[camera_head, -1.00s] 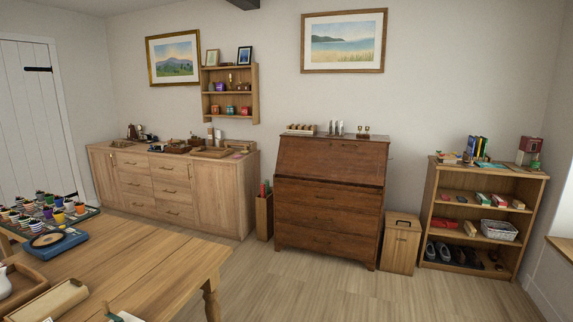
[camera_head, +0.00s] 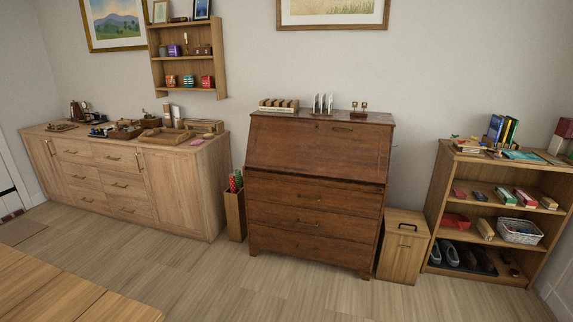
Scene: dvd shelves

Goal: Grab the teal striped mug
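A small teal striped mug (camera_head: 188,81) stands on the lowest board of the wooden wall shelf (camera_head: 157,72), between an orange-red mug (camera_head: 171,80) and a red mug (camera_head: 207,81). It is small in the view, and its handle cannot be made out. Neither of my grippers shows in the head view.
A long wooden sideboard (camera_head: 160,190) stands below the wall shelf, with trays and boxes on top. A dark wooden bureau (camera_head: 315,180) stands to its right, then a bin (camera_head: 402,250) and a bookcase (camera_head: 436,205). A table corner (camera_head: 60,290) is at lower left. The floor between is clear.

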